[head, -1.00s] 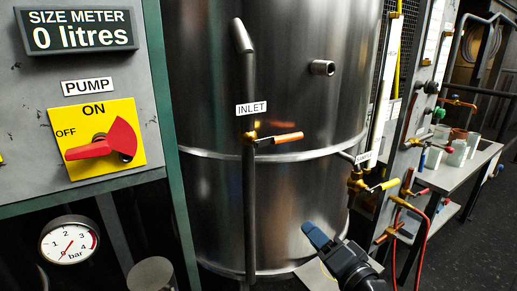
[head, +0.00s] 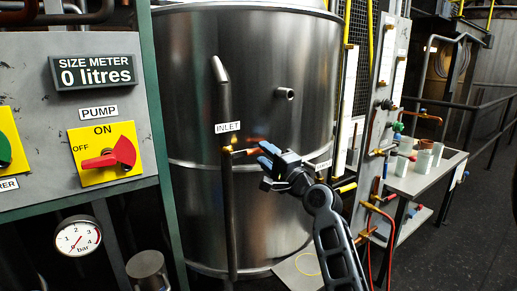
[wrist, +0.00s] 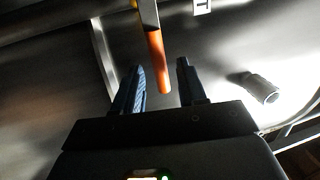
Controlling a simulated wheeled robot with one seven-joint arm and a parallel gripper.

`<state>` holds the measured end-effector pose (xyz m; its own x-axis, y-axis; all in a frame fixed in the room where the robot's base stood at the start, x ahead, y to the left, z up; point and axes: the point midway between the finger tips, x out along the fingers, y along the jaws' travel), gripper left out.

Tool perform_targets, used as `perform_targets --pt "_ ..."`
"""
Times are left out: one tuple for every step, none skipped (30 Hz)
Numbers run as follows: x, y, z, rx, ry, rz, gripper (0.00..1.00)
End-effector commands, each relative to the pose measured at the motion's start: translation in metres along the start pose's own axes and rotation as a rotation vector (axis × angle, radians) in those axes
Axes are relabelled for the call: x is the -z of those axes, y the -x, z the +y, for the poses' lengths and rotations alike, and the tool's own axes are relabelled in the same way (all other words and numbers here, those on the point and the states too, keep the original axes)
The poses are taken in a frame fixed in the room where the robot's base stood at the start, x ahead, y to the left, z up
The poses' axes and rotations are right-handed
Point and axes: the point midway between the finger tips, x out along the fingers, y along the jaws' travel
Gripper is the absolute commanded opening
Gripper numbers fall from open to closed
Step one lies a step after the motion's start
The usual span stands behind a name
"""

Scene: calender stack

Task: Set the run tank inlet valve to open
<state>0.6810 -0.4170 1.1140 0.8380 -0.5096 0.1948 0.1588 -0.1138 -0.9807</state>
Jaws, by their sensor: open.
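The run tank (head: 295,80) is a large steel cylinder. Its inlet valve (head: 231,150) sits on the vertical pipe (head: 225,195), just below the INLET label (head: 228,127). The valve's lever points right, roughly horizontal and across the pipe; my gripper partly hides its orange end in the head view. My gripper (head: 266,166) is open at the lever's right end. In the wrist view, the orange lever end (wrist: 158,62) lies between the two fingertips of my gripper (wrist: 161,70), with gaps on both sides. I see no grip on it.
The pump panel (head: 40,70), with a red switch (head: 108,157), stands at left. A short pipe stub (head: 285,93) juts from the tank. A yellow-handled valve (head: 345,188), hoses and a bench (head: 440,168) are at right. Dark floor (head: 450,250) is clear at lower right.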

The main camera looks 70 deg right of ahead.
Motion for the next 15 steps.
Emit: perform_targets --pt "0.000 -0.009 -0.002 0.000 0.001 0.000 0.41" --pt "0.000 -0.012 -0.002 0.001 0.001 0.000 0.41" --pt "0.000 -0.017 -0.002 0.000 0.001 0.000 0.41" --pt "0.000 -0.020 -0.001 0.000 0.001 0.000 0.41" --pt "0.000 -0.023 -0.001 0.000 0.001 0.000 0.41" --pt "0.000 -0.025 -0.001 -0.001 0.001 0.000 0.41" --pt "0.000 -0.027 -0.001 -0.001 0.001 0.000 0.41" --pt "0.000 -0.029 0.000 0.000 0.001 0.000 0.41" --pt "0.000 -0.030 0.000 0.000 0.001 0.001 0.41" --pt "0.000 -0.031 0.000 0.000 0.001 0.001 0.41" --pt "0.000 -0.031 0.000 0.000 0.001 0.001 0.41" --pt "0.000 -0.031 0.000 0.000 0.001 0.001 0.41" --pt "0.000 -0.031 0.000 0.000 0.001 0.001 0.41" --pt "0.000 -0.031 0.000 0.000 0.001 0.001 0.41" --pt "0.000 -0.031 0.000 0.000 0.001 0.001 0.41"
